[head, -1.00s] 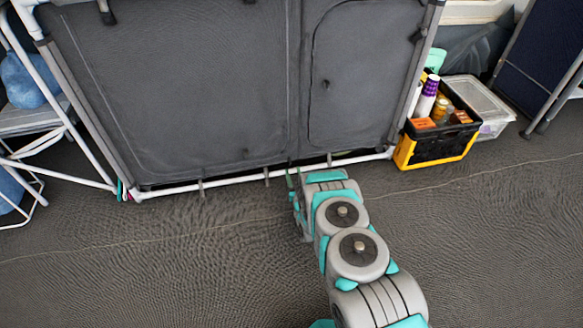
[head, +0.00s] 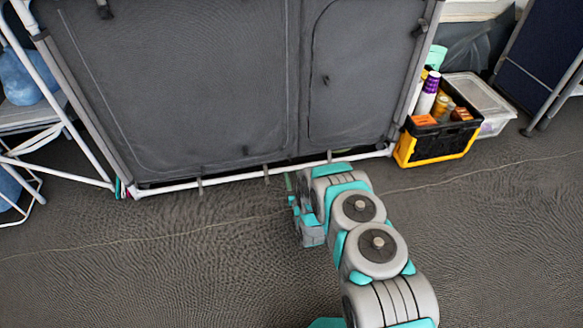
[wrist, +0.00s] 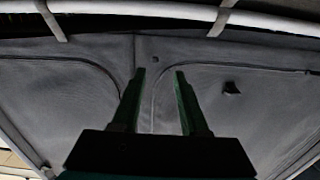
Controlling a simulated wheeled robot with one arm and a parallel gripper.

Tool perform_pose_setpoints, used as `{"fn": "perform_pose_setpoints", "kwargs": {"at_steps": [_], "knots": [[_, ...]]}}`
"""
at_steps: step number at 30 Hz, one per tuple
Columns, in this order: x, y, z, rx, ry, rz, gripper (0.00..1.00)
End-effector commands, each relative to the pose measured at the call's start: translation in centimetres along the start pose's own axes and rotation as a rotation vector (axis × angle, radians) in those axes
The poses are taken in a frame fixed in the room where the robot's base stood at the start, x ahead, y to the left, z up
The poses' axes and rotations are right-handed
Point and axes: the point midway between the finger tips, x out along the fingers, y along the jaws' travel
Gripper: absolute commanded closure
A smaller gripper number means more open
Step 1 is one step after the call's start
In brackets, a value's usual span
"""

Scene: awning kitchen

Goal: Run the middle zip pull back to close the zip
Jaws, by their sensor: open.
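A grey fabric cabinet (head: 200,80) fills the upper head view. Curved zip lines run along its front panels, and a vertical seam lies between them. Small dark tabs show on the left panel (head: 246,150) and the right panel (head: 326,81); I cannot tell which is the middle zip pull. In the wrist view, a dark tab (wrist: 231,88) sits right of the fingers, apart from them. My gripper (head: 293,188) is low in front of the cabinet's bottom edge. Its two green fingers (wrist: 160,72) are open, with nothing between them.
A white bar (head: 240,177) runs along the cabinet's bottom. A black and yellow crate (head: 435,150) with bottles stands at the right, beside a clear lidded box (head: 480,90). A white-framed stand (head: 75,135) is at the left. The grey floor (head: 150,270) is clear in front.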

Motion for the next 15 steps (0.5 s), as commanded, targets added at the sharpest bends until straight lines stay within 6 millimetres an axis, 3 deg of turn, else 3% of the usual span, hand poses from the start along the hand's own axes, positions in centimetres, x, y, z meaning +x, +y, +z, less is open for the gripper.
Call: {"fn": "perform_pose_setpoints", "kwargs": {"at_steps": [15], "knots": [[-0.84, 0.68, -0.13, -0.018, 0.005, -0.001, 0.56]]}}
